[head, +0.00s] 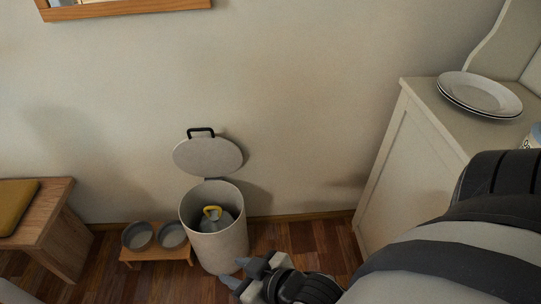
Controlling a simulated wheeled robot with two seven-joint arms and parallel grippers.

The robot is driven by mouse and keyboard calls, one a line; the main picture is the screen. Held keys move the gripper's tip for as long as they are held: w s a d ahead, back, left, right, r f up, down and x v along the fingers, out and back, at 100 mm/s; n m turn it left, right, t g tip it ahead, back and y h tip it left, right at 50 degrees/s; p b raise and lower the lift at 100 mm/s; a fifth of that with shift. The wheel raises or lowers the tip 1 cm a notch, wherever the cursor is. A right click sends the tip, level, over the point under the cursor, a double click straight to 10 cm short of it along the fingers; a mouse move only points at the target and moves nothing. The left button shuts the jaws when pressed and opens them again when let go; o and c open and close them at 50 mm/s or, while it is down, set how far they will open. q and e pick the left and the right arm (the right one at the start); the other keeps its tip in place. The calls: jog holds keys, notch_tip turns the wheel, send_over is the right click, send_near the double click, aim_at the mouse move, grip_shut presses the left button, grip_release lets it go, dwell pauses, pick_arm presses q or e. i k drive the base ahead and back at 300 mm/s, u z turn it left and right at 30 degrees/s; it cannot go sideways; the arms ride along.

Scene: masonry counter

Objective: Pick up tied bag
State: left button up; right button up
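The tied bag (226,220) is grey with a yellow tie (212,212) on top. It sits inside a pale round bin (222,248) on the floor, and its lower part is hidden by the bin wall. The bin's round lid (208,157), with a black handle, stands open against the wall side. My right gripper (238,273) is low at the bottom of the head view, in front of the bin's lower right side in the picture. Its two fingertips are apart with nothing seen between them. My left gripper is not in view.
A small wooden stand with two grey bowls (171,236) is just left of the bin. A wooden bench (52,238) with a yellow cushion stands further left. A white cabinet (392,175) with stacked plates (480,94) is at the right. Wooden floor shows between bin and cabinet.

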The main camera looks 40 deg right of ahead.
aim_at(216, 221)
jog(key=z, duration=0.7)
jog(key=i, duration=0.5)
jog(key=u, duration=0.25)
jog(key=k, duration=0.4)
jog(key=z, duration=1.25)
jog(key=i, duration=0.8)
jog(key=u, duration=0.65)
jog(key=i, duration=0.4)
jog(key=u, duration=0.55)
